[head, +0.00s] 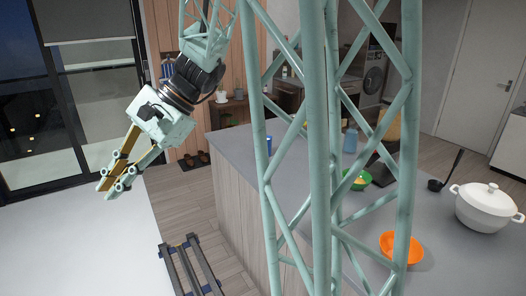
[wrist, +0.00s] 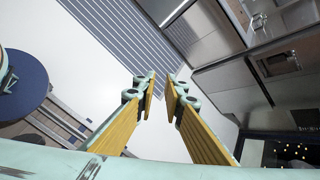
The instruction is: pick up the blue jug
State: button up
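A pale blue vessel (head: 350,140), which looks like the jug, stands upright on the grey counter (head: 238,143) in the head view, behind the lattice column. Its handle is too small to make out. A smaller, deeper blue item (head: 269,146) is partly hidden by the column, and I cannot tell what it is. My gripper (head: 108,188) hangs out at the left, beyond the counter's left end and far from the vessel. In the wrist view my gripper (wrist: 160,88) has a gap between its yellow-padded fingers, with nothing between them. The jug does not show there.
My green lattice column blocks part of the counter. The space around my gripper is clear.

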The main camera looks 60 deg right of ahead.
jog(key=w+d+f+m+t+h+b, duration=0.1)
jog(key=w+d+f+m+t, duration=0.4)
jog(key=d, duration=0.8)
jog(key=w+d+f+m+t+b, duration=0.1)
jog(key=w+d+f+m+t, duration=0.15)
jog(key=w+d, duration=0.75)
jog(key=w+d+f+m+t+h+b, duration=0.1)
jog(key=w+d+f+m+t, duration=0.25)
jog(key=d, duration=1.35)
jog(key=s+d+f+m+h+b, duration=0.1)
jog(key=s+d+f+m+h, duration=0.2)
jog(key=d, duration=0.9)
jog(key=s+d+f+m+t+h, duration=0.1)
jog(key=s+d+f+m+h, duration=0.3)
jog(key=d+f, duration=0.6)
jog(key=s+d+f+m+t+h+b, duration=0.1)
jog(key=s+d+f+m+h, duration=0.2)
jog(key=d, duration=1.3)
jog(key=shift+s+d+f+m+h+b, duration=0.1)
jog(key=shift+s+f+m, duration=0.4)
jog(key=shift+s, duration=0.25)
jog(key=shift+s+f+m+h+b, duration=0.1)
jog(key=shift+s+f+m, duration=0.35)
jog(key=shift+s+f, duration=0.25)
jog(key=shift+s+d+f+m+h+b, duration=0.1)
jog(key=shift+s+f+m, duration=0.4)
jog(key=shift+s, duration=0.3)
jog(key=shift+w, duration=0.1)
